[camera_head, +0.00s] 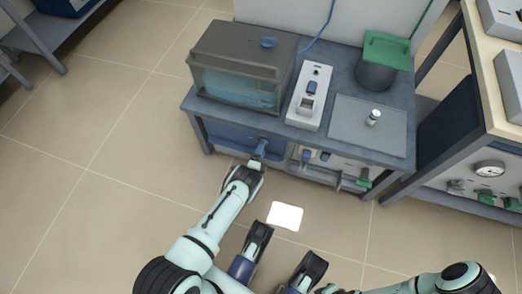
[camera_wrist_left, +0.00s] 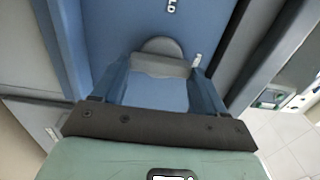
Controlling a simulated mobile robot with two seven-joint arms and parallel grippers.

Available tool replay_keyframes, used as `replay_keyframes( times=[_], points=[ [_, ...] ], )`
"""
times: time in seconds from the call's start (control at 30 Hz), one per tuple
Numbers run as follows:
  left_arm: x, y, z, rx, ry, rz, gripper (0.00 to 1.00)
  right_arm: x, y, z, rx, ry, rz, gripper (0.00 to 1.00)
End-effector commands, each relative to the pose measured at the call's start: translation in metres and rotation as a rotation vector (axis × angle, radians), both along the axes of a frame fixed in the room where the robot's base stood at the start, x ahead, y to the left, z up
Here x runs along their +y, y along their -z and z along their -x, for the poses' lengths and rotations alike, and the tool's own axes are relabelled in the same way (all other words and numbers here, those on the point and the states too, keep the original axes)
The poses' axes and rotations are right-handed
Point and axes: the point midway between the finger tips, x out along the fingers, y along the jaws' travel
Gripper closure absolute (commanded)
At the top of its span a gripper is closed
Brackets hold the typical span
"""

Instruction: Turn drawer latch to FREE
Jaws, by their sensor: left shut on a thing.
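The drawer latch shows in the left wrist view as a grey bar (camera_wrist_left: 160,66) on a round grey base, on a blue front panel (camera_wrist_left: 120,25). A small white mark is at the bar's right end, and the letters "LD" show above. My left gripper (camera_wrist_left: 158,76) is shut on the latch, with a blue finger at each side. In the head view my left gripper (camera_head: 260,149) is at the blue drawer front (camera_head: 226,134) under the bench top and hides the latch.
The bench carries a glass-sided tank (camera_head: 235,80), a white switch box (camera_head: 310,97), a grey pot with a green lid (camera_head: 376,75) and a metal plate (camera_head: 350,128). Valves sit right of the drawer. A white square (camera_head: 285,216) lies on the open tiled floor.

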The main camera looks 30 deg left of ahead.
Motion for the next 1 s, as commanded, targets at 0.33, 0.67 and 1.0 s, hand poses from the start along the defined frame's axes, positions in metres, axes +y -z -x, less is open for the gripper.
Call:
replay_keyframes(
  times=[0.33, 0.67, 1.0],
  points=[
    [0.0018, 0.0004, 0.0007, 0.006, -0.004, -0.019, 0.58, -0.0001, 0.0002, 0.0010, 0.003, 0.000, 0.000, 0.57],
    [0.0015, 0.0003, 0.0006, 0.005, -0.003, -0.018, 0.02, -0.0001, 0.0003, 0.0008, 0.002, 0.000, 0.000, 0.57],
    [-0.0017, 0.0007, 0.0094, 0.008, -0.001, -0.016, 0.02, 0.0004, -0.0037, -0.0048, -0.016, -0.002, 0.001, 0.57]
  ],
)
